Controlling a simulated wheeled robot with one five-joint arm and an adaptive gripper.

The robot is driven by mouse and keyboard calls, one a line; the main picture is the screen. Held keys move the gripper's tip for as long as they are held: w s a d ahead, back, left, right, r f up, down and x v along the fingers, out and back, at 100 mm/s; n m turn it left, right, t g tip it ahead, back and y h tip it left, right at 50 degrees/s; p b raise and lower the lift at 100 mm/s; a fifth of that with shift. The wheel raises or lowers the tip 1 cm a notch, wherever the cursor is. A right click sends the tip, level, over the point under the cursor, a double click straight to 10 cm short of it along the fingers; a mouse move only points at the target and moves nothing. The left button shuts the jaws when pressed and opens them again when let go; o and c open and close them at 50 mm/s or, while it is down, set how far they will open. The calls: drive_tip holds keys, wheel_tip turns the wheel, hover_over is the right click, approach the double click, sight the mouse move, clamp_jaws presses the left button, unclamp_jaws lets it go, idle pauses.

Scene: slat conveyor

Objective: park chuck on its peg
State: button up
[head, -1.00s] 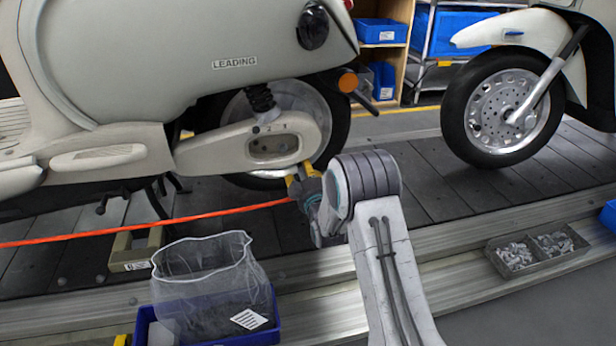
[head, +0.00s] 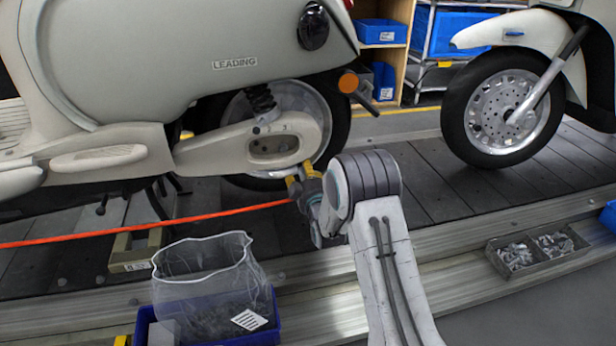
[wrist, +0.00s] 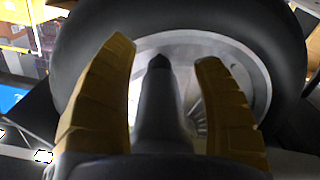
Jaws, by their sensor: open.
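My gripper (head: 300,180) has yellow fingers and is in front of the near scooter's rear wheel, just below the pale swingarm. In the wrist view my gripper (wrist: 172,90) is open, its fingers spread on both sides of a dark rod-like thing (wrist: 164,105) with a tapered tip. Gaps show between this thing and each finger. I cannot tell whether it is the chuck. An orange hose (head: 150,223) runs from the left edge to beside my gripper; its end is hidden there. I cannot make out the peg in either view.
The cream scooter (head: 170,60) stands over the slats, with another scooter's wheel (head: 500,112) at right. A hardware tray (head: 535,262) lies at right.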

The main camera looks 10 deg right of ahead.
drive_tip(key=shift+w+d+r, duration=0.1)
drive_tip(key=shift+w+r, duration=0.25)
drive_tip(key=shift+r, duration=0.15)
clamp_jaws()
drive_tip(key=shift+s+f, duration=0.35)
drive_tip(key=shift+s, duration=0.1)
drive_tip(key=shift+s, duration=2.35)
drive_tip(key=shift+s, duration=0.15)
